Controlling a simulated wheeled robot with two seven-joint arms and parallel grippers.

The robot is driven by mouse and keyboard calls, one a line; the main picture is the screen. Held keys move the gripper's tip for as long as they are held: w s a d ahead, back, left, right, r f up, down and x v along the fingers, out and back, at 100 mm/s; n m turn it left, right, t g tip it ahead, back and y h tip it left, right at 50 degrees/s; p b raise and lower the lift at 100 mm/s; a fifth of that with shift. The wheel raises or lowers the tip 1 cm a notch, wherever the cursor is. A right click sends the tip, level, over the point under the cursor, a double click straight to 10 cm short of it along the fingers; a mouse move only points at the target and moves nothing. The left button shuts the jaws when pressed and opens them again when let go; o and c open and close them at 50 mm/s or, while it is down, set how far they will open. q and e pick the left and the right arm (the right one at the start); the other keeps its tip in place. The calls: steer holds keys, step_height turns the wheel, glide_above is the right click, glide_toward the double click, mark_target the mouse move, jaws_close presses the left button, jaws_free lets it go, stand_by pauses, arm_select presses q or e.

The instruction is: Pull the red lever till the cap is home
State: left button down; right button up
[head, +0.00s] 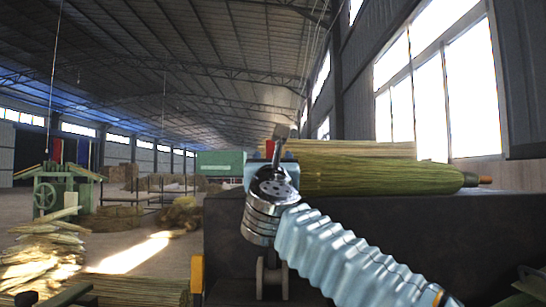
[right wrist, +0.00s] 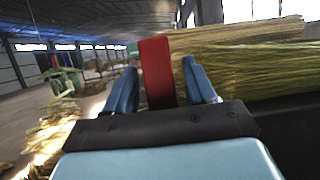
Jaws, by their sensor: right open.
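The red lever (right wrist: 157,72) stands upright between the two blue fingers of my right gripper (right wrist: 160,85) in the right wrist view. The fingers are open, one on each side of the lever, with a gap on either side. In the head view only a small red piece of the lever (head: 269,149) shows beside my right gripper (head: 281,142); my wrist hides the rest. A straw broom bundle (head: 380,177) lies just right of my gripper, with a dark green band and an orange tip at its right end. I cannot make out the cap. My left gripper is not in view.
A dark bench (head: 400,228) carries the bundle, with paler straw (head: 350,149) behind it. A green box-like part (head: 221,163) sits left of my wrist. A green machine (head: 62,190) and straw piles (head: 40,255) stand on the floor at left.

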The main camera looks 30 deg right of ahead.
jaws_close()
stand_by(0.3)
